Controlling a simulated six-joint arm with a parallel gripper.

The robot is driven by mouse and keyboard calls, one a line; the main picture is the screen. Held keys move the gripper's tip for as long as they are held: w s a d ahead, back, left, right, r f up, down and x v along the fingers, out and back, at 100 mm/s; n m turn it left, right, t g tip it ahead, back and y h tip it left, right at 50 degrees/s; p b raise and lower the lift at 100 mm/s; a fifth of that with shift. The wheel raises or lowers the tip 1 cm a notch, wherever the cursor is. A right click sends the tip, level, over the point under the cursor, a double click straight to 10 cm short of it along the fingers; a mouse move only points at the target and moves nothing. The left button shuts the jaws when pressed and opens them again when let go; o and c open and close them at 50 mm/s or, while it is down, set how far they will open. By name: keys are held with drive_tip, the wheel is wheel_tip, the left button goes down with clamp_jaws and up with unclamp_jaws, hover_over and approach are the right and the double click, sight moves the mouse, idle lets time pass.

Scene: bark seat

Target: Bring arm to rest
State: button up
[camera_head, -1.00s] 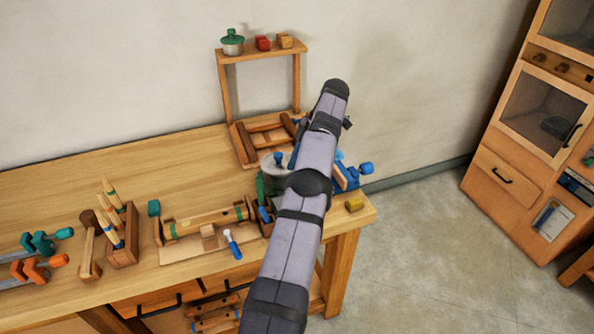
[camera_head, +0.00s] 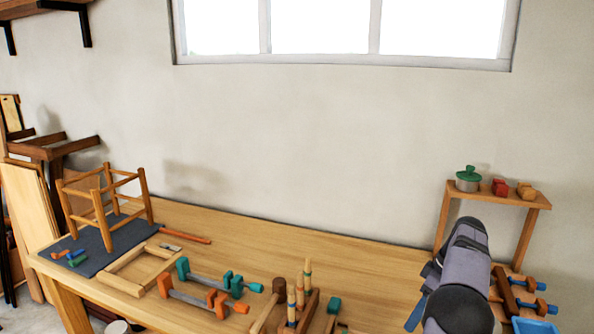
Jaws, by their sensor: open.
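My arm (camera_head: 463,270) rises from the bottom edge at the lower right, grey-lilac with black joints. It stands in front of the right end of the wooden workbench (camera_head: 215,222). I cannot make out my gripper or its fingers; they are hidden by the arm or outside the picture. A blue strip (camera_head: 416,313) shows along the arm's left side; I cannot tell what it belongs to.
A stool frame (camera_head: 104,207) stands on a dark mat (camera_head: 131,235) at the bench's left. Clamps (camera_head: 215,285) and upright-handled tools (camera_head: 300,295) lie nearer. A small shelf (camera_head: 503,194) behind the arm bears a green-lidded pot (camera_head: 468,179). The bench's back middle is clear.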

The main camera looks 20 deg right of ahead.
drive_tip(key=w+a+m+g+h, duration=0.1)
drive_tip(key=w+a+m+g, duration=0.15)
drive_tip(key=a, duration=2.15)
drive_tip(key=s+a+f+m+h, duration=0.1)
drive_tip(key=s+a+f, duration=0.2)
drive_tip(key=s+a, duration=0.4)
drive_tip(key=s+a+f+m, duration=0.1)
drive_tip(key=s+a+f, duration=0.2)
drive_tip(key=s+a, duration=0.4)
drive_tip(key=shift+s+a+t+h, duration=0.3)
drive_tip(key=shift+a+t+h, duration=0.15)
drive_tip(key=shift+a, duration=0.4)
wheel_tip(320, 180, down, 15)
drive_tip(key=b, duration=1.5)
drive_tip(key=shift+r, duration=0.1)
